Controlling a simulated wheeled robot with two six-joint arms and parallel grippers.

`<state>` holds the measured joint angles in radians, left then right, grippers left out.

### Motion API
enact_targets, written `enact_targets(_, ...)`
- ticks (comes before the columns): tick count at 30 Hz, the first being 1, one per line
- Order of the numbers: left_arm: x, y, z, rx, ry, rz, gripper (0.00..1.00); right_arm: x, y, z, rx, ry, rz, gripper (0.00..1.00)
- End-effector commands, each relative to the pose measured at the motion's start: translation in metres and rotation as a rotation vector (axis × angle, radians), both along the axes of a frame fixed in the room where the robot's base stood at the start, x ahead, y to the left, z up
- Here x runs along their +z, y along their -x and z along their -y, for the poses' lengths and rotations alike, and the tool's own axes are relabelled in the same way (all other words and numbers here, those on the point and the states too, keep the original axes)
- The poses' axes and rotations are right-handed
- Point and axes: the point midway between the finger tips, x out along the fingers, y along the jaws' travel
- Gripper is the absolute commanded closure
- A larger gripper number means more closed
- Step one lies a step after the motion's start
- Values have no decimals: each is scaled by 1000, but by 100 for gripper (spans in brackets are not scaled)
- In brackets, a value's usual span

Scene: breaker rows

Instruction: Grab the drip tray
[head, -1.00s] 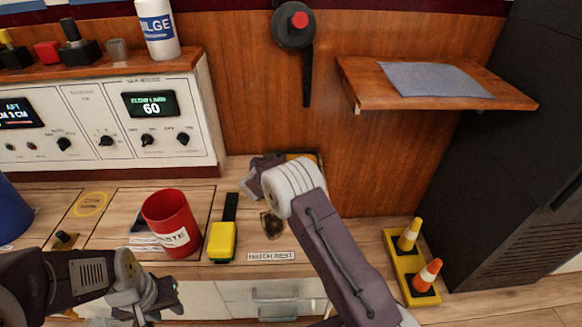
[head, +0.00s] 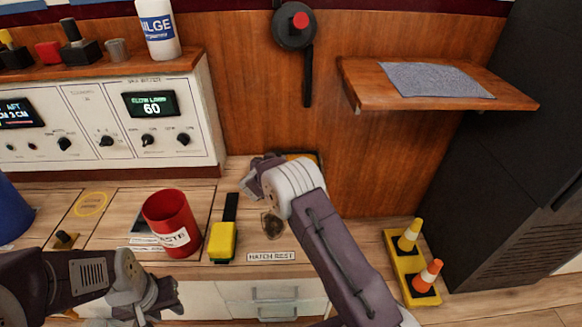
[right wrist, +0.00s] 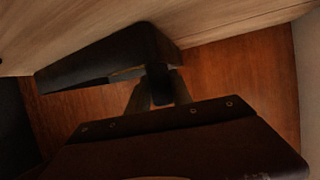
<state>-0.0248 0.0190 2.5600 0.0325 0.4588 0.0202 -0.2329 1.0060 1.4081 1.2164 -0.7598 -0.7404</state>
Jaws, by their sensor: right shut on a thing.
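My right gripper (right wrist: 155,95) is shut on a dark, flat-sided thing (right wrist: 105,58), seen close up in the right wrist view. It may be the drip tray, but the view is too dark to be sure. In the head view my right wrist and forearm cover the gripper and most of what it holds. A yellow-edged dark thing (head: 306,155) shows just behind that wrist; I cannot tell whether it is the held thing. My left gripper (head: 158,298) hangs at the counter's front edge, away from it, and its fingers are unclear.
A red waste cup (head: 170,225) and a yellow-and-black tool (head: 222,240) stand on the counter left of my right arm. A "HATCH REST" label (head: 271,257) lies at its front. A wooden shelf (head: 520,98) juts out at upper right. Cones (head: 410,237) stand on a yellow base below.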

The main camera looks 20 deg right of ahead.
Motion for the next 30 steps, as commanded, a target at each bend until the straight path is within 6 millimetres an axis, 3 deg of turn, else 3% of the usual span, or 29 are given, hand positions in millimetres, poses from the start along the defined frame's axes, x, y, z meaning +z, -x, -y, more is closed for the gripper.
enact_targets(8, 8, 0, 0, 0, 0, 0, 64, 10, 0, 0, 0, 2, 3, 100)
enact_targets(14, 42, 0, 0, 0, 0, 0, 64, 51, -1, 0, 0, 1, 4, 100)
enact_targets(24, 73, 0, 0, 0, 0, 0, 64, 92, 68, 30, 0, 2, 0, 100)
enact_targets(30, 83, 0, 0, 0, 0, 0, 64, 109, 97, 43, -1, 1, 2, 100)
